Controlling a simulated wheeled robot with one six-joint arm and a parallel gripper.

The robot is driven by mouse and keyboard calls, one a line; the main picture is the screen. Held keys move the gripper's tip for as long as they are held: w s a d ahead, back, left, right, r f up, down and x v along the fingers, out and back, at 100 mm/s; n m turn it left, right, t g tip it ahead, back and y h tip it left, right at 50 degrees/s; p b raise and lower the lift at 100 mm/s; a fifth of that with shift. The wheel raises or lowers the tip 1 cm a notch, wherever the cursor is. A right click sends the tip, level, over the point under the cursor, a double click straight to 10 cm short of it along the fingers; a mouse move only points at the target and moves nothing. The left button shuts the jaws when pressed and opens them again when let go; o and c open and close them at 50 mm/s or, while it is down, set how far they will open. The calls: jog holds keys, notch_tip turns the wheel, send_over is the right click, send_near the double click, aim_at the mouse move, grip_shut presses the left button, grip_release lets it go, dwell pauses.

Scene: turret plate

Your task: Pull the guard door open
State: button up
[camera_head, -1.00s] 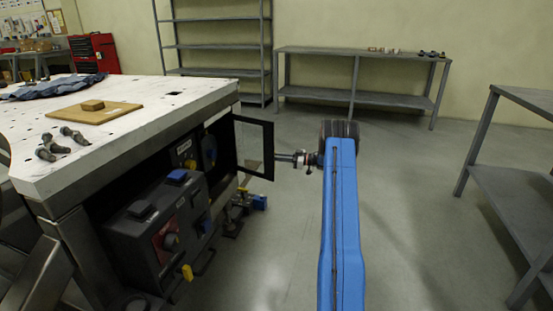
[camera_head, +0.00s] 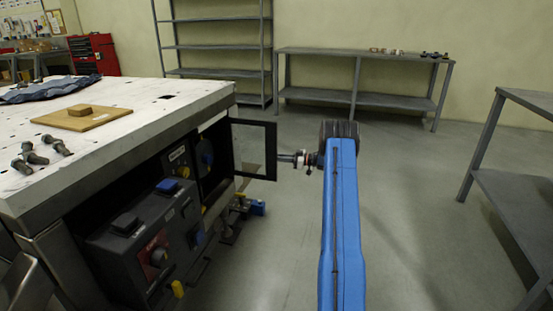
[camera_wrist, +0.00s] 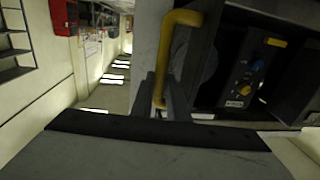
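The guard door (camera_head: 272,150) is a dark-framed see-through panel. It stands swung out from the dark opening under the white-topped table, partly open, in the head view. My gripper (camera_head: 283,158) reaches it from the right, at its outer edge. In the wrist view a yellow bar handle (camera_wrist: 176,50) runs down between my two fingers. My gripper (camera_wrist: 163,100) looks closed on the lower part of this handle. The exact contact is partly hidden by the fingers.
The white table (camera_head: 120,160) carries a wooden board (camera_head: 100,118), bolts (camera_head: 40,157) and blue cloth (camera_head: 50,88). A dark control box (camera_head: 130,240) sits below it. A grey bench (camera_head: 480,170) stands at right. The floor (camera_head: 420,190) between is clear.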

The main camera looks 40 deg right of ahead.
jog(key=o, duration=0.4)
jog(key=shift+c, duration=0.2)
jog(key=v, duration=1.7)
jog(key=shift+s+d+r, duration=0.1)
jog(key=shift+s+d, duration=0.05)
